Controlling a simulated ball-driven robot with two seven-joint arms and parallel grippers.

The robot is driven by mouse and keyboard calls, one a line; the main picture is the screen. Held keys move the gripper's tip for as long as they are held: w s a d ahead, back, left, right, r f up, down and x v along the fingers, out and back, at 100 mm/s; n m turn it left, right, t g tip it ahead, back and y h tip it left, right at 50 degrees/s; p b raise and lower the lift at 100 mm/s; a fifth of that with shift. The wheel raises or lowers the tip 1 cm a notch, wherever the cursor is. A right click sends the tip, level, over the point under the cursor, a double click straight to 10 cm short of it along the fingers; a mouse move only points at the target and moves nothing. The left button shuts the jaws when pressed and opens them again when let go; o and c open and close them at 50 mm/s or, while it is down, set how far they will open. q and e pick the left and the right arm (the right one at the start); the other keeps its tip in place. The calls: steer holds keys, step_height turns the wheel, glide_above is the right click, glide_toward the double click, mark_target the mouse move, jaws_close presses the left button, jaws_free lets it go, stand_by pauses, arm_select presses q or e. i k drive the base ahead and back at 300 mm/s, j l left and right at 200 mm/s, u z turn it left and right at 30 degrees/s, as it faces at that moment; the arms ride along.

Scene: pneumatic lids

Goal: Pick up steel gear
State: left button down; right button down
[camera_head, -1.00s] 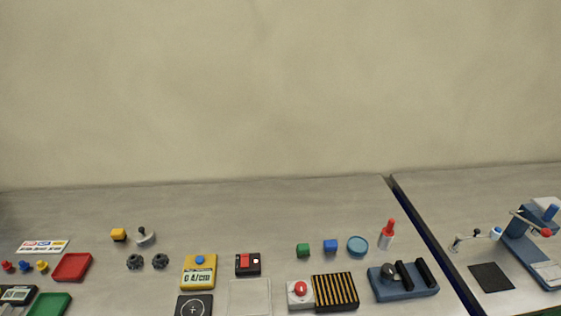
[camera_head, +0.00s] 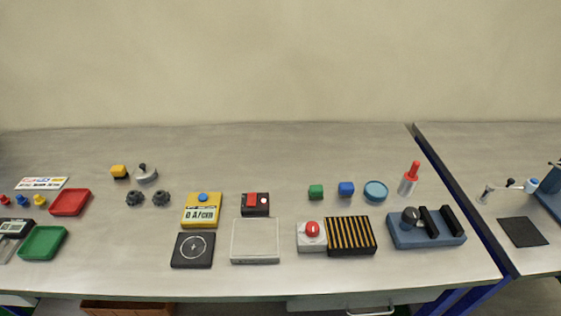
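Two small dark grey round toothed parts lie side by side on the grey bench (camera_head: 280,165), left of the middle: a left gear-like part (camera_head: 134,198) and a right gear-like part (camera_head: 161,198). They look alike, and I cannot tell which is steel. They are apart from each other, and nothing covers them. Neither of my grippers shows in the head view.
A silver part with a dark knob (camera_head: 146,174) and a yellow-black block (camera_head: 118,172) stand behind them. A red tray (camera_head: 70,202) is to the left, a yellow meter (camera_head: 201,211) to the right. A black plate (camera_head: 193,250) lies in front right. The back of the bench is clear.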

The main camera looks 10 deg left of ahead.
mark_target(160, 198)
steer(key=u, duration=1.4)
